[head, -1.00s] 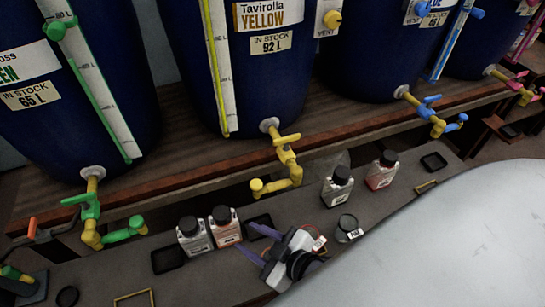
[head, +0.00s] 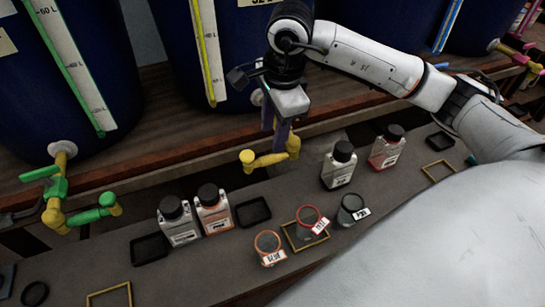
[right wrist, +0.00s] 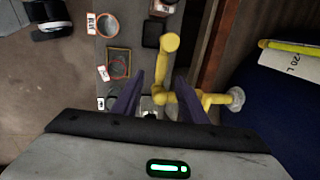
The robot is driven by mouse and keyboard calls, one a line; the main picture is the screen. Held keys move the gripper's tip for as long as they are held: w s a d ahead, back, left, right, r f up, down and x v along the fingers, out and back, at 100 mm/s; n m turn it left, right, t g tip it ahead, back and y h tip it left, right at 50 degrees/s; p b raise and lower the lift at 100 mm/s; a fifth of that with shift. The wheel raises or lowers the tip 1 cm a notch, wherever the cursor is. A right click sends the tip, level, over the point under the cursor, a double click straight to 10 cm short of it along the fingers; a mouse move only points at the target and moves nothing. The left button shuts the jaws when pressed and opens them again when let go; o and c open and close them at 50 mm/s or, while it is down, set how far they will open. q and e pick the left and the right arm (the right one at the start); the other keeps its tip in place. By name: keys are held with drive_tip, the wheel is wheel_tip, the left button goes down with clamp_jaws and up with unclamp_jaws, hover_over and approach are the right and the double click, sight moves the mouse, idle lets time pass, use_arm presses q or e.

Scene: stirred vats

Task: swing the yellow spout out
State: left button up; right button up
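The yellow spout (head: 266,160) hangs at the front of the middle blue vat (head: 240,40), its round end pointing left in the head view. It also shows in the right wrist view (right wrist: 164,68), joined to the yellow tap (right wrist: 212,98) on its right. My right gripper (head: 277,130) is above the spout's elbow, pointing down. In the right wrist view its two purple fingers (right wrist: 160,80) are apart, one on each side of the spout. I cannot tell whether they touch it. The arm hides most of the tap in the head view. My left gripper is not in view.
Below the spout is a grey bench with a black tray (head: 253,211), several capped bottles (head: 213,212), a red ring (head: 310,219) and yellow frames (head: 109,297). A green spout (head: 88,215) is at left. The wooden shelf edge (head: 180,180) runs behind.

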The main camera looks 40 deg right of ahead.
sight(272, 156)
drive_tip(key=f, duration=0.3)
drive_tip(key=w+f, duration=0.1)
drive_tip(key=f, duration=0.2)
drive_tip(key=w+d+f, duration=0.1)
drive_tip(key=f, duration=0.2)
drive_tip(key=shift+d+f+b, duration=0.1)
drive_tip(key=shift+f+b, duration=0.3)
